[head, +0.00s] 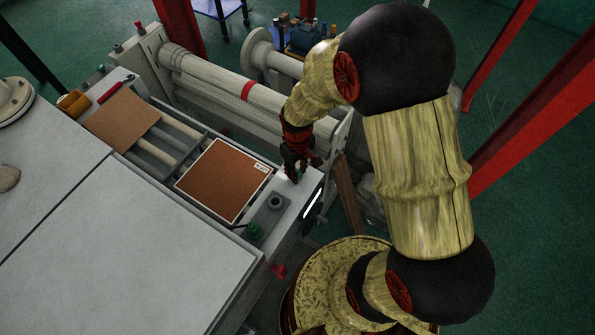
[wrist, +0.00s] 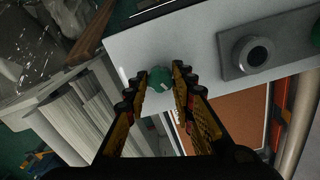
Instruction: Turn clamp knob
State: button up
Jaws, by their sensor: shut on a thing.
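A green clamp knob (wrist: 160,79) with a pale mark on its top sits on the light grey machine panel (wrist: 200,42). In the wrist view it is between the two fingertips of my gripper (wrist: 158,82), which is shut on it. In the head view my gripper (head: 294,172) reaches down to the far end of the same panel, beside the brown board; there the gripper mostly hides the knob. A second green knob (head: 254,231) stands at the near end of the panel, apart from my gripper.
A grey block with a round dark button (head: 275,202) is on the panel between the two green knobs. A brown board with a white edge (head: 223,181) lies left of the panel. Long pale rollers (head: 220,86) run behind it. A red knob (head: 279,271) sticks out at the near side.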

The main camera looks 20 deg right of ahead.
jog(key=shift+n, duration=1.6)
jog(key=n, duration=0.2)
jog(key=shift+n, duration=0.7)
jog(key=shift+n, duration=1.8)
